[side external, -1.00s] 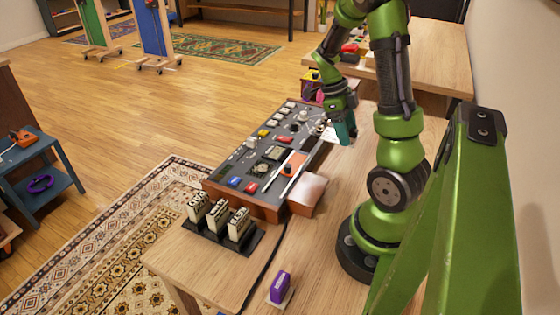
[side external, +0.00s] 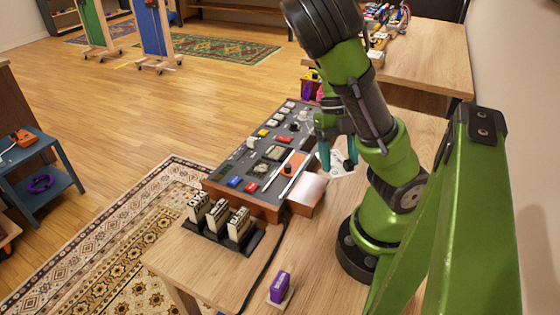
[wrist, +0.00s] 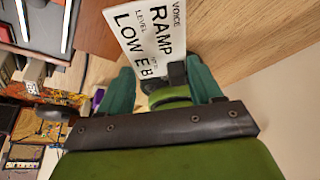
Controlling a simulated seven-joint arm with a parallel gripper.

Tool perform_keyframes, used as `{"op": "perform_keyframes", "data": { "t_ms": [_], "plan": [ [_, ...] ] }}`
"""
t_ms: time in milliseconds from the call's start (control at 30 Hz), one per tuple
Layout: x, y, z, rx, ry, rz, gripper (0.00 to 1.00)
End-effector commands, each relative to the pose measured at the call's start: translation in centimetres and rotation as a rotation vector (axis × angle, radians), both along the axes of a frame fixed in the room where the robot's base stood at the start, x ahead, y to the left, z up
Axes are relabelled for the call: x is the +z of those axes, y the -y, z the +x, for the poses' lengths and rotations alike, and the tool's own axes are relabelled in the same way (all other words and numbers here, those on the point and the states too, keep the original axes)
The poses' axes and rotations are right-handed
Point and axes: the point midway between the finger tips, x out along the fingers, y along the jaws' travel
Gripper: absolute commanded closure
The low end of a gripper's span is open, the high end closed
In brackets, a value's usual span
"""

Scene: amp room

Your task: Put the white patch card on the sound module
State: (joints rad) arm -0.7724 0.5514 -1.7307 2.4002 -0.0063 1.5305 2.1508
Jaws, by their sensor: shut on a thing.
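The white patch card (wrist: 150,35) fills the upper middle of the wrist view, with black lettering including "VOICE", "RAMP" and "LOW". My gripper (wrist: 163,85) is shut on it, with a teal finger at either side. In the side external view, my gripper (side external: 338,157) is beside the right long edge of the sound module, and the card (side external: 343,165) shows small and pale at its fingers. The sound module (side external: 225,171) is a dark, wood-sided console with knobs, coloured buttons and sliders. Part of its right side is hidden behind my gripper. A corner of it shows in the wrist view (wrist: 38,38).
A black rack (side external: 211,237) of several lettered pale blocks stands at the module's near end. A wooden block (side external: 307,193) sits against its right side. A purple item (side external: 279,287) on a pale base lies near the front edge. A second table (side external: 430,65) stands behind.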

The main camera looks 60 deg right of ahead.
Motion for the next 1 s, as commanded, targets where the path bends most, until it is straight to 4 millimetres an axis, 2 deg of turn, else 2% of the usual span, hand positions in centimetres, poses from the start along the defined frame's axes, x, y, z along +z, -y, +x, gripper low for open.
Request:
{"op": "perform_keyframes", "data": {
  "t_ms": [100,200,300,400,567,1000],
  "plan": [
    [1.0,-2.5,1.2,-0.263,-0.003,-0.01,0.69],
    [1.8,-4.1,2.7,-0.471,0.0,-0.008,0.69],
    [2.5,-4.9,4.0,-0.65,0.002,-0.004,0.69],
    [2.8,-5.5,5.0,-0.757,0.0,-0.001,0.69],
    [0.8,-5.8,5.3,-0.808,-0.005,0.002,0.69],
    [-4.6,-5.8,5.3,-0.802,-0.005,0.001,0.69]
  ]
}}
